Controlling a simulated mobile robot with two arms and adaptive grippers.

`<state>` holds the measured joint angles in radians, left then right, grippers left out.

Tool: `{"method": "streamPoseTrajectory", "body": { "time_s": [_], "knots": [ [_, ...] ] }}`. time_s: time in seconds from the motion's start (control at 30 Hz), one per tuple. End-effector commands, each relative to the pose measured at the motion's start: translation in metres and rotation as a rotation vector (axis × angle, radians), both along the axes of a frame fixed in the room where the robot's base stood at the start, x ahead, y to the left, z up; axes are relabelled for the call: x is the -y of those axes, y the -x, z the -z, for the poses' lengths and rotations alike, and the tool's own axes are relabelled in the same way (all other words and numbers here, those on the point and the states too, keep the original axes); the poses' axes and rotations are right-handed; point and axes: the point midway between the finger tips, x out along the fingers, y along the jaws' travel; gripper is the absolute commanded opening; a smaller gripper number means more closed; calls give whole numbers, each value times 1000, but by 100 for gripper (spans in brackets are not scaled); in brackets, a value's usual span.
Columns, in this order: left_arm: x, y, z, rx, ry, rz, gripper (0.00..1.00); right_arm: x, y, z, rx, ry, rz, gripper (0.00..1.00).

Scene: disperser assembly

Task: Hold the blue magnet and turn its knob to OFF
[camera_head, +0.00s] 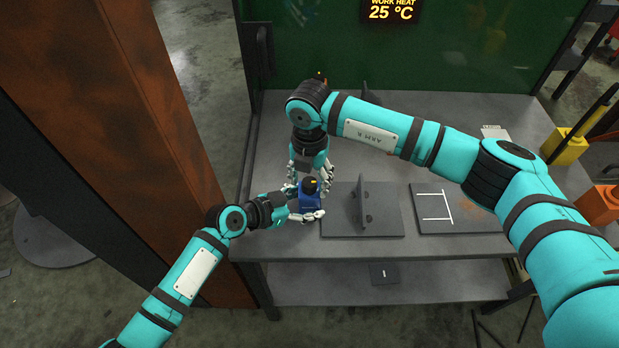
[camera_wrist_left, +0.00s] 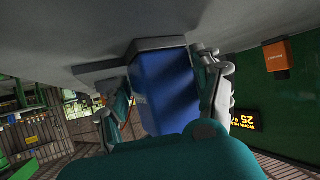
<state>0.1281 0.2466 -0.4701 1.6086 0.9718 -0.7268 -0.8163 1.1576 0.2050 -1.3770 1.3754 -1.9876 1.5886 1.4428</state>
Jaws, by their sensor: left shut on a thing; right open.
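The blue magnet (camera_head: 309,202) stands near the left end of the grey table, with a dark knob (camera_head: 309,185) on top. My left gripper (camera_head: 305,208) is shut on the magnet from the left. In the left wrist view the blue body (camera_wrist_left: 165,90) sits between its two fingers. My right gripper (camera_head: 311,182) points down from above, at the knob, with its fingers open around or beside it. I cannot tell whether they touch the knob. The knob's markings are too small to read.
A dark plate with an upright bracket (camera_head: 362,208) stands just right of the magnet. A flat plate with white lines (camera_head: 455,208) lies further right, near a yellow block (camera_head: 567,148) and an orange block (camera_head: 598,205). The table front (camera_head: 290,243) is clear.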

Motion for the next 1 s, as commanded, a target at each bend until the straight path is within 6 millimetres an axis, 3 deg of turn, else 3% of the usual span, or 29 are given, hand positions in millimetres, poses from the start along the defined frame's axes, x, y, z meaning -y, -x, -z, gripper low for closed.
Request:
{"method": "streamPoseTrajectory", "body": {
  "time_s": [0.07,0.47,0.77,1.0],
  "knots": [
    [0,-1,-2,5,0,0,13,0,0,0,0,0,0,52],
    [0,-1,-2,5,1,0,13,0,0,-1,0,-1,0,1],
    [0,-1,-2,5,1,0,13,0,-1,-1,1,-1,-38,1],
    [1,-1,-2,5,1,0,13,-1,-1,-1,1,-2,-176,1]
  ]
}}
